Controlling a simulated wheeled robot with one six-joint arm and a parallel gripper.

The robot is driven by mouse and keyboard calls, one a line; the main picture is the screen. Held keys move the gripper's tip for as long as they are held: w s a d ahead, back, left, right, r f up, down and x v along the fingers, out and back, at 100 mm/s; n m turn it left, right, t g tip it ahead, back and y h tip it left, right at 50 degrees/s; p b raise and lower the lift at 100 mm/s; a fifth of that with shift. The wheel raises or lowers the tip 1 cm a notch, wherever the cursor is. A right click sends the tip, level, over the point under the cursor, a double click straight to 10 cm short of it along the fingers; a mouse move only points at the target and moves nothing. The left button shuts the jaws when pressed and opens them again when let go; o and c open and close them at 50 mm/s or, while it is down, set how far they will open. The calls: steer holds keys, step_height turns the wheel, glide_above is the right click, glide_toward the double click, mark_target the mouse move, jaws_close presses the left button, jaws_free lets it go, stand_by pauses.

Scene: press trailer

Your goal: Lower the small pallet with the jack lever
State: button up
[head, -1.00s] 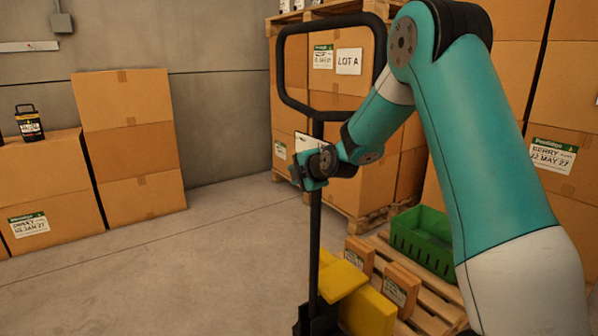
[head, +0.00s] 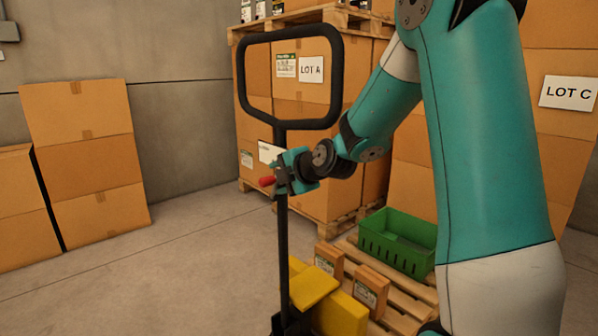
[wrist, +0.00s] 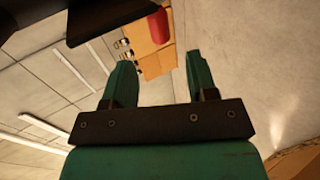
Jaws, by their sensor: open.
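The pallet jack's black handle (head: 281,230) stands upright with a loop at its top. Its red-tipped lever (head: 267,181) sticks out to the left of the shaft; the red tip also shows in the wrist view (wrist: 158,27). My gripper (head: 284,176) is at the shaft, just right of the red tip. In the wrist view its two green fingers (wrist: 159,68) are apart, with the red tip beyond them and nothing between them. The yellow jack body (head: 335,310) is by the small wooden pallet (head: 412,292), which carries a green crate (head: 395,243) and small boxes (head: 370,290).
A tall pallet stack of cartons labelled LOT A (head: 305,110) stands behind the handle. More cartons with a LOT C sign (head: 570,92) stand at the right, and stacked cartons (head: 85,160) at the left. The concrete floor (head: 150,280) at the left is clear.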

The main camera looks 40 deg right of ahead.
steer(key=v, duration=0.7)
steer(key=shift+s, duration=0.2)
steer(key=shift+r, duration=0.1)
steer(key=shift+c, duration=0.5)
